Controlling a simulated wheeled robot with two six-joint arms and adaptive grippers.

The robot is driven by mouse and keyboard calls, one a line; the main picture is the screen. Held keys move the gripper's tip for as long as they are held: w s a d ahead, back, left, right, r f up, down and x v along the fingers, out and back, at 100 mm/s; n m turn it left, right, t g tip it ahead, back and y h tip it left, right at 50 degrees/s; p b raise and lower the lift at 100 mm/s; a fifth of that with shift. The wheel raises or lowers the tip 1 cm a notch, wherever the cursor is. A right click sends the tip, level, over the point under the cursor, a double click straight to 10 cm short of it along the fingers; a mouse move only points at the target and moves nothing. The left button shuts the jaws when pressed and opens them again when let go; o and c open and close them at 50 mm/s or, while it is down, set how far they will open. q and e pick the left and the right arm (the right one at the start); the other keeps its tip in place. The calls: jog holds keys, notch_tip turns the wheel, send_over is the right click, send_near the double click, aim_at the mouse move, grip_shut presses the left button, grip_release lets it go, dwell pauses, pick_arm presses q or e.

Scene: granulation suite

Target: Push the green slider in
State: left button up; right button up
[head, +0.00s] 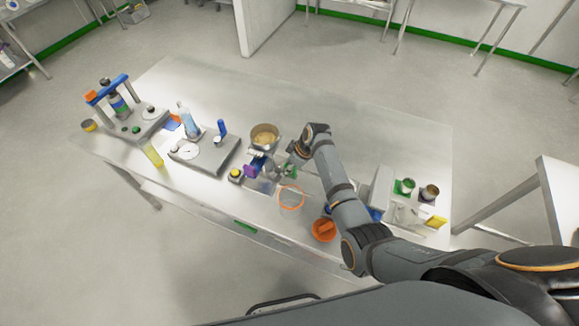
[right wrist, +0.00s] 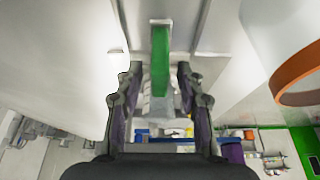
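The green slider (right wrist: 160,60) is a narrow upright bar in the right wrist view, in a gap between pale metal surfaces. In the head view, a small green part (head: 291,171) shows beside my right gripper (head: 288,163); it is mostly hidden and small. In the right wrist view my right gripper (right wrist: 160,88) has its two dark fingers apart, one on each side of the slider's lower end. A gap shows on both sides, and I see no grip on it. My left gripper is in neither view.
The metal table (head: 400,140) holds a bowl of tan material (head: 264,136), a grey scale-like unit (head: 205,152) and a blue-handled stand (head: 108,90). An orange ring (head: 291,198) and orange cup (head: 324,230) are close to my right arm. The table's far right is clear.

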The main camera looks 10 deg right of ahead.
jog(key=shift+d+r, duration=0.1)
jog(key=shift+r, duration=0.05)
jog(key=v, duration=1.1)
jog(key=shift+s+r, duration=0.2)
jog(key=shift+r, duration=0.1)
jog(key=shift+d, duration=0.1)
